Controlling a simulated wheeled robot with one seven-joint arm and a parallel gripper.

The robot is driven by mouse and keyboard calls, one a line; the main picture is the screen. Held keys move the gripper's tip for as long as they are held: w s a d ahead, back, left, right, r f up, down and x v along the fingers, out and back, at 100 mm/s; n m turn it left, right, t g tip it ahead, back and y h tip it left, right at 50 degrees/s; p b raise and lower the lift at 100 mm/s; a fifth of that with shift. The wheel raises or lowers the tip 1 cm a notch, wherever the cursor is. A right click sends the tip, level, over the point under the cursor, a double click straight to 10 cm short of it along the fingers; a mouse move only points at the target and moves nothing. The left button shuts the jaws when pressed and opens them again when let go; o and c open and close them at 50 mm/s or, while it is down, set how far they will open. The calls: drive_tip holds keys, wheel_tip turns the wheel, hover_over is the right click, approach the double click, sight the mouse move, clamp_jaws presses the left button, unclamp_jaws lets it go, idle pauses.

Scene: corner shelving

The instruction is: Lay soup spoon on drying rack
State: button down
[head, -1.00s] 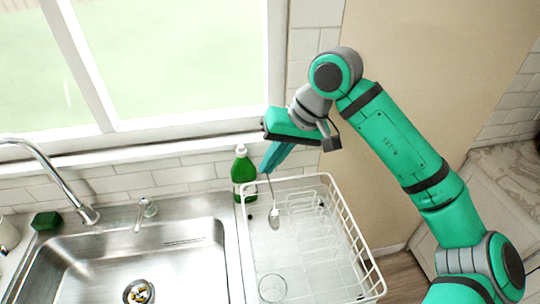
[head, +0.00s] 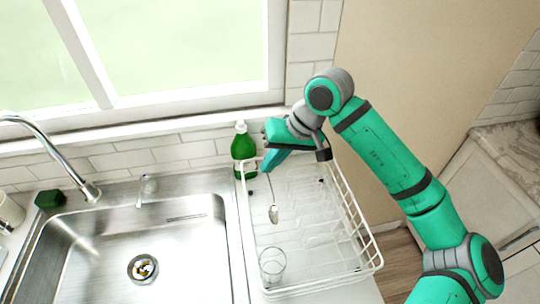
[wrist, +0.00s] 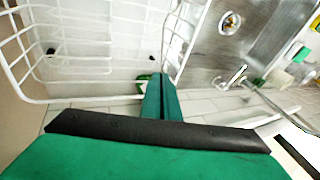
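The soup spoon (head: 273,214) is a thin metal spoon hanging bowl-down from my gripper (head: 267,170) in the head view. My gripper's teal fingers are together on its handle. The spoon is over the left part of the white wire drying rack (head: 376,262); I cannot tell whether its bowl touches the rack. In the wrist view, the closed fingers (wrist: 164,84) point toward the rack's rim (wrist: 120,98), and the spoon is not clearly visible.
A clear glass (head: 272,262) stands in the rack's front left. A green soap bottle (head: 243,150) stands behind the rack's back left corner. The steel sink (head: 120,225) with its faucet (head: 60,160) is to the left. The rack's middle and right look empty.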

drive_tip(key=shift+f, duration=3.95)
drive_tip(key=c, duration=2.4)
unclamp_jaws()
drive_tip(key=shift+d, duration=0.1)
drive_tip(key=o, duration=0.4)
drive_tip(key=shift+r, duration=0.1)
drive_tip(key=v, duration=1)
drive_tip(key=shift+r, duration=0.3)
drive_tip(key=shift+d, duration=0.1)
